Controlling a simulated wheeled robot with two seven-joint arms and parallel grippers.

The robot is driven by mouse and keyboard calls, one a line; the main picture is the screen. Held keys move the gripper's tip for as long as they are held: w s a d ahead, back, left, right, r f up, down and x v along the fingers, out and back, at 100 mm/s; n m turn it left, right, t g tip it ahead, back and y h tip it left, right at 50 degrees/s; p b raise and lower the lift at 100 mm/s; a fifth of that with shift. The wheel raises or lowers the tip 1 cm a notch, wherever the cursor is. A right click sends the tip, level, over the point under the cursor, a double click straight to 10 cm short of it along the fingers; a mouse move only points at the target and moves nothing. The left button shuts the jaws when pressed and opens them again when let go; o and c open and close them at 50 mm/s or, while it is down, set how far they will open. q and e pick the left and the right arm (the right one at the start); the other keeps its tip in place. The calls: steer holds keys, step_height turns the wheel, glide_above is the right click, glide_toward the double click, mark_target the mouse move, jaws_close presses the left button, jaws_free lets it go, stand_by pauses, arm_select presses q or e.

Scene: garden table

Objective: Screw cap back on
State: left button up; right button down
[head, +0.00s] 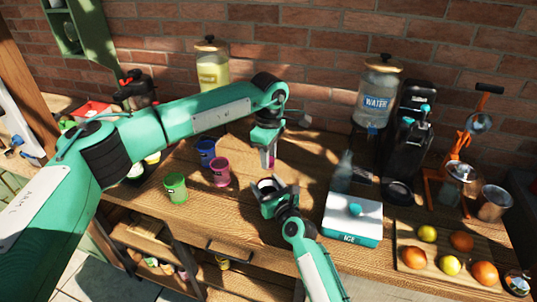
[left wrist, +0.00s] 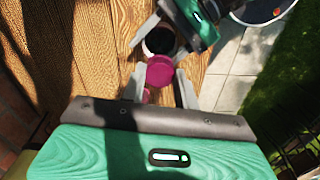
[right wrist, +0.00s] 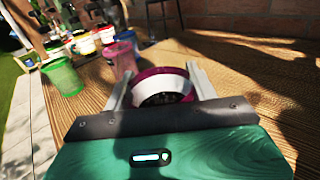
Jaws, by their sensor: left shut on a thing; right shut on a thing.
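My left gripper (head: 268,156) is shut on a magenta cap (left wrist: 158,73), which shows between its fingers in the left wrist view. My right gripper (head: 268,196) is shut on an open round container (left wrist: 160,40) with a pale rim and dark inside. In the right wrist view the container (right wrist: 160,84) shows a magenta and white band between the fingers. In the head view the left gripper is above and behind the container, and the cap is apart from it. The container's lower part is mostly hidden by my right gripper.
Pink (head: 219,172), blue (head: 205,152) and green (head: 176,188) cups stand to the left. A white and teal ice box (head: 352,222) and a clear bottle (head: 343,170) stand to the right. A fruit board (head: 402,232) lies at the far right. The table's front edge is close.

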arm_select(q)
steer(key=m, duration=0.4)
steer(key=shift+m, duration=0.4)
steer(key=m, duration=1)
steer(key=shift+m, duration=0.3)
steer(key=m, duration=0.5)
steer(key=shift+a+m, duration=0.1)
steer(key=shift+m, duration=0.2)
steer(key=o, duration=0.9)
steer(key=shift+r, duration=2.25)
